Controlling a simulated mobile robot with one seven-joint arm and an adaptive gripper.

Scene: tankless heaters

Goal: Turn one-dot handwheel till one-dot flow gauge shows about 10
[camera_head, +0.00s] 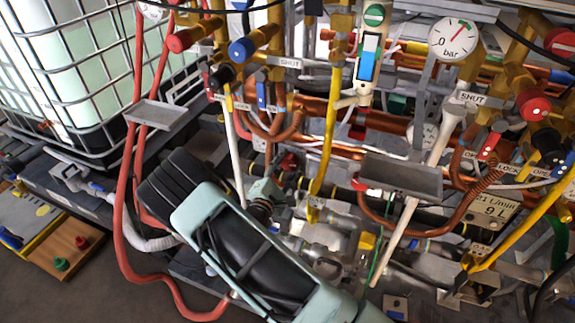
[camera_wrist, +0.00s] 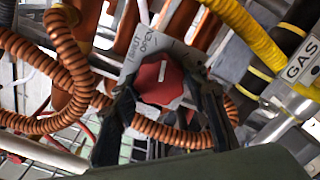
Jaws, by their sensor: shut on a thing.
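In the wrist view a red lobed handwheel (camera_wrist: 158,82) with a white mark sits in front of a grey plate lettered SHUT and OPEN (camera_wrist: 142,45). My gripper (camera_wrist: 170,105) has its two black fingers on either side of the handwheel, shut on it. No dot on the handwheel can be made out. In the head view my arm reaches in among the pipes at the lower middle, and the handwheel held is hidden there. A round dial marked bar (camera_head: 453,40) is at the top right. I cannot make out a one-dot flow gauge or its reading.
Orange coiled tubing (camera_wrist: 75,70) and a yellow hose (camera_wrist: 250,35) pass close to my fingers. Other red handwheels (camera_head: 533,105) are at the right. Grey trays (camera_head: 402,176) stand out in front of the pipes. A caged white tank (camera_head: 80,60) is at the left.

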